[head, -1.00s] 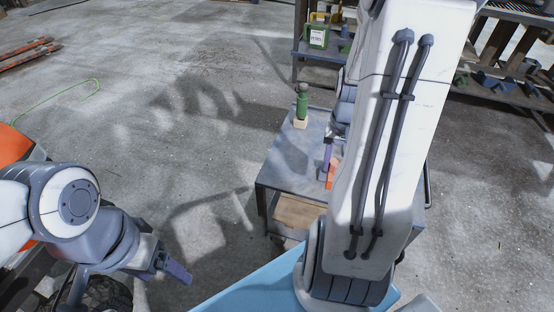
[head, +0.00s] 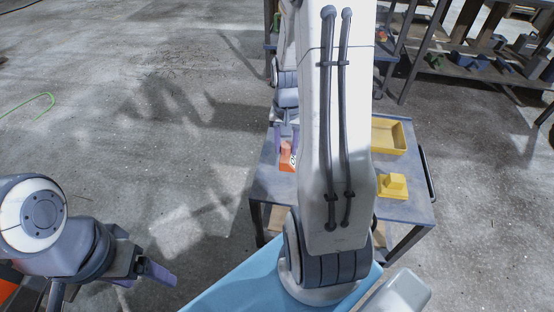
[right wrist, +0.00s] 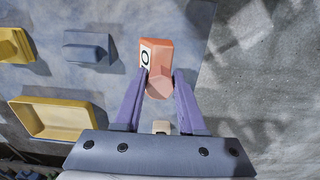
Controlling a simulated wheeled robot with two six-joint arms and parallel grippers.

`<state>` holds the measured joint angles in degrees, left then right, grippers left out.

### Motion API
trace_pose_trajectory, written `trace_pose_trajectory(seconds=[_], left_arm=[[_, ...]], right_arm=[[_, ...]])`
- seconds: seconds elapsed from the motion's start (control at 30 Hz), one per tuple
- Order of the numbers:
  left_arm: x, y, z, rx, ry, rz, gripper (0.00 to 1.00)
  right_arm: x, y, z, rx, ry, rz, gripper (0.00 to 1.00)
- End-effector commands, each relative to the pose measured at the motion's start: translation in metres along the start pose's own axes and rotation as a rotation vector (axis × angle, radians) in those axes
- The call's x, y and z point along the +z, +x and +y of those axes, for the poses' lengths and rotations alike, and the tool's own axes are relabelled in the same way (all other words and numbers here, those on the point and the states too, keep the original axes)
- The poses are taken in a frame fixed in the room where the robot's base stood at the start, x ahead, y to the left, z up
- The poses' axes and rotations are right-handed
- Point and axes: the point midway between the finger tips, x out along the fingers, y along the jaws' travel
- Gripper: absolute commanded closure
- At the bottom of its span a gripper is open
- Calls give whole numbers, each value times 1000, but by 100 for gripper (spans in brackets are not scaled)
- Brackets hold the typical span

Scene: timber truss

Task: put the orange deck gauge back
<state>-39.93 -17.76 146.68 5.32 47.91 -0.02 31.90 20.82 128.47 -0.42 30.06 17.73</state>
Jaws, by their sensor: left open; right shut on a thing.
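The orange deck gauge (head: 287,157) is a small orange block with a white label carrying a dark ring. It is at the left part of the grey cart top (head: 408,211) in the head view. My right gripper (head: 285,139) is shut on it from above. In the right wrist view the gauge (right wrist: 158,55) sits between the purple fingertips of that gripper (right wrist: 160,80). I cannot tell whether its base touches the cart top. My left gripper (head: 160,272) is open and empty, at the lower left, away from the cart.
A yellow tray (head: 402,136) and a yellow block (head: 392,187) are on the cart's right part. A blue-grey block (right wrist: 88,47) shows in the right wrist view. My right arm hides the cart's middle. Shelving (head: 470,65) stands behind. Floor left of the cart is clear.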

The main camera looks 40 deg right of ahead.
Motion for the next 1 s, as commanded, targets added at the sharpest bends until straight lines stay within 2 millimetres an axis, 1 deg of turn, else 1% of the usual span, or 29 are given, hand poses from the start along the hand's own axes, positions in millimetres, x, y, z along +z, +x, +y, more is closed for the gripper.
trace_pose_trajectory(seconds=[0.03, 0.1, 0.2, 0.33, 0.5, 0.57, 0.83, 0.97, 1.0], left_arm=[[0, 5, 0, 0, 0, 0, 24], [0, 8, -1, 0, 0, 0, 24], [0, 9, -1, 0, 0, 0, 24], [1, 12, -1, 0, 0, 0, 24], [1, 25, -2, 0, 0, 0, 24], [2, 28, -2, 0, 0, 0, 24], [1, 26, -2, 0, 0, 0, 24], [1, 28, -2, 0, 0, 0, 24], [1, 27, -2, 0, 0, 0, 24]], right_arm=[[-3, 9, -10, 0, -5, -1, 100], [-7, 14, -19, 0, -3, 0, 100], [-9, 17, -26, 0, -1, 0, 100], [-10, 24, -27, 0, 3, -1, 100], [-9, 50, -26, 1, 4, -3, 100], [-9, 57, -25, 1, 4, -2, 100], [-10, 57, -25, 0, 5, 1, 100], [-10, 61, -25, 0, 5, 0, 100], [-10, 61, -25, 0, 5, 0, 49]])
